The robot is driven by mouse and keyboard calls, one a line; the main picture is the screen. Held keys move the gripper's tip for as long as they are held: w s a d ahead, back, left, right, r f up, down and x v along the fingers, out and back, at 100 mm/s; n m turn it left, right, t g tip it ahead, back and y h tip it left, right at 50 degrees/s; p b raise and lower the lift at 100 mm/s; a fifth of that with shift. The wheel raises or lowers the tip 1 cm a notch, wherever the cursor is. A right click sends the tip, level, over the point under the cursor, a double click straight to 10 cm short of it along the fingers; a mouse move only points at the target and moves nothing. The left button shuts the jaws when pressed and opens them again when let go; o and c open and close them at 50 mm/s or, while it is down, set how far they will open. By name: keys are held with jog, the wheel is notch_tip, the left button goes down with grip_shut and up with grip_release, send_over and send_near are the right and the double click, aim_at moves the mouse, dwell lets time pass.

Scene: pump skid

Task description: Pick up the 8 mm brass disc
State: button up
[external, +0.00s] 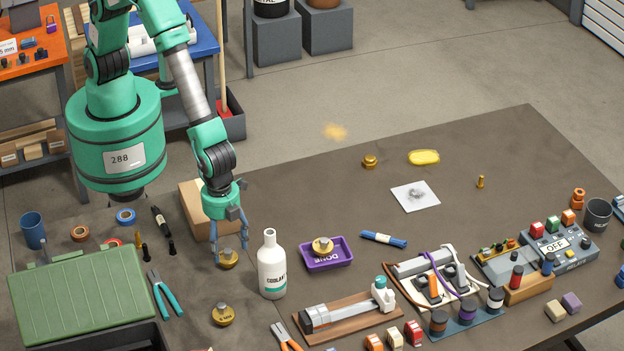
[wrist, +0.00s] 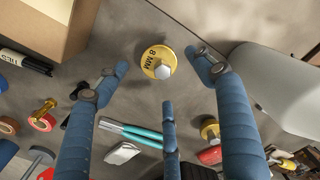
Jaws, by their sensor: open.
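The 8 mm brass disc (wrist: 150,66), marked "8 MM" with a pale hex knob on top, lies on the table. In the wrist view it sits between the spread blue fingertips of my gripper (wrist: 160,80), with visible gaps around it. In the external view my open gripper (external: 230,248) is low over this disc (external: 228,260), its fingers partly in front of it. A second brass disc (external: 222,315) lies nearer the camera; it also shows in the wrist view (wrist: 209,124). A third brass disc (external: 322,244) sits in the purple DONE tray (external: 345,262).
A white coolant bottle (external: 271,268) stands close on the right of my gripper. A cardboard box (external: 196,212) stands just behind it. Teal pliers (external: 166,296) and a green case (external: 80,300) lie to the left. The table behind the purple tray is fairly clear.

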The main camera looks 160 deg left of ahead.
aim_at(226, 250)
jog(key=shift+s+a+f+b, duration=0.1)
jog(key=shift+f+b, duration=0.2)
jog(key=shift+f, duration=2)
jog(key=c, duration=1.3)
